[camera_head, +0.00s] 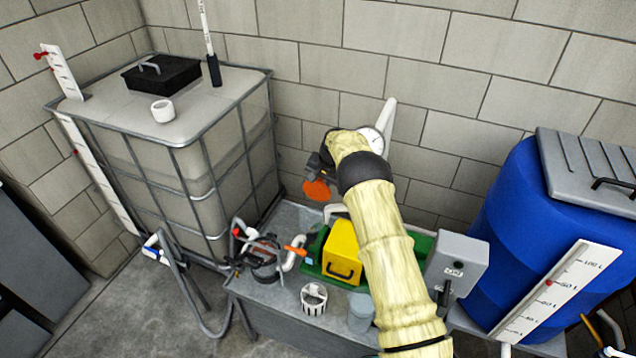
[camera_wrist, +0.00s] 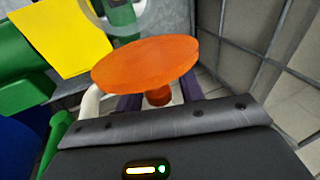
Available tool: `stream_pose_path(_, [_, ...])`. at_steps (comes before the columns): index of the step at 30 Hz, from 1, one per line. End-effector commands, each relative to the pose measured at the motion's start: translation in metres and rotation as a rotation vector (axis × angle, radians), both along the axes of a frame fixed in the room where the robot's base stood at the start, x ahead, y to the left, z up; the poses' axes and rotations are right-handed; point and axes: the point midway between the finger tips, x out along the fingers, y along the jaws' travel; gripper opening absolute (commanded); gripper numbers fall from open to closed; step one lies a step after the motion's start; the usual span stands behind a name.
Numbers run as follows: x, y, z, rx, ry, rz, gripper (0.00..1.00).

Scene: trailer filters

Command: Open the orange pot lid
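In the wrist view the same lid (camera_wrist: 147,62) fills the upper middle. Its short orange knob (camera_wrist: 158,96) lies between my two dark fingers (camera_wrist: 160,97). My gripper appears shut on this knob and holds the lid in the air, above the grey bench. The exact finger contact is partly hidden. My arm hides part of the bench.
A yellow box (camera_head: 342,252) in a green housing stands on the grey bench (camera_head: 290,318). A white slotted basket (camera_head: 313,298) stands in front of it. Pipes and an orange-handled valve (camera_head: 295,251) lie left. A caged tank (camera_head: 165,165) and blue barrel (camera_head: 510,235) flank the bench.

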Motion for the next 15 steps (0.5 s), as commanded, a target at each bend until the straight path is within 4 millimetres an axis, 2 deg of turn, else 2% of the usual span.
stream_pose_path(10, [-0.001,0.001,0.001,-0.001,0.001,0.003,0.43])
stream_pose_path(15, [-0.003,-0.001,0.011,0.0,0.0,0.003,0.43])
